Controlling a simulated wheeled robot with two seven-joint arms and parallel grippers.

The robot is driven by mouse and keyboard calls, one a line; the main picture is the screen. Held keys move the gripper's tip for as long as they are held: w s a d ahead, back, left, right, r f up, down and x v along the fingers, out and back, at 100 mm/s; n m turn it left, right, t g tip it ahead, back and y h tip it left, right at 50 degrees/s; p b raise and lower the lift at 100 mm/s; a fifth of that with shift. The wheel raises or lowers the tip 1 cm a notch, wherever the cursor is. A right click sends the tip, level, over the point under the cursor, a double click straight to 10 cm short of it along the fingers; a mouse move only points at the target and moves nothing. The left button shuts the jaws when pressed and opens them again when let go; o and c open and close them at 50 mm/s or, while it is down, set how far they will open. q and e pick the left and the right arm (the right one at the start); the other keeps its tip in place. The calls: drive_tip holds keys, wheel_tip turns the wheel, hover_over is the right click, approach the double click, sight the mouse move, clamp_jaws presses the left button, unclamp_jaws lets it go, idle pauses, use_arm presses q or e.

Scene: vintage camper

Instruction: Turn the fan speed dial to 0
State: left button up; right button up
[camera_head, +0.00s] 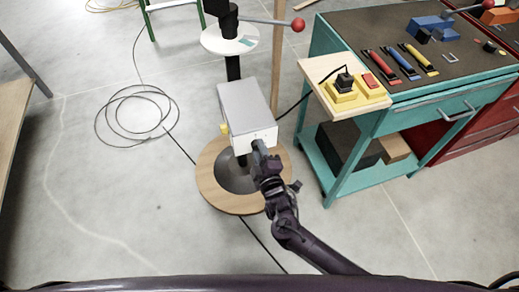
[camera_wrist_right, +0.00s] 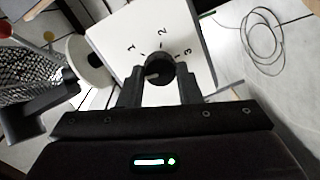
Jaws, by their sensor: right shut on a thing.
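The speed dial (camera_wrist_right: 160,68) is a round black knob on the white face of a control box (camera_wrist_right: 185,20). The printed figures 1, 2 and 3 show around its upper side; no 0 shows. A pale mark on the knob lies at its lower left in the right wrist view. My right gripper (camera_wrist_right: 160,88) has a finger on each side of the knob and is shut on it. In the head view the grey-white box (camera_head: 246,103) stands above a round wooden base, and my right gripper (camera_head: 257,148) is at its front face, hiding the dial. My left gripper is out of view.
The wooden base (camera_head: 215,190) has a dark dome. A teal workbench (camera_head: 345,165) with tools stands to the right. A red-knobbed lever (camera_head: 298,25) is behind the box. A coiled cable (camera_head: 135,113) lies on the floor at left.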

drive_tip(key=shift+n, duration=0.8)
drive_tip(key=o, duration=1)
drive_tip(key=v, duration=0.8)
drive_tip(key=shift+a+f, duration=0.1)
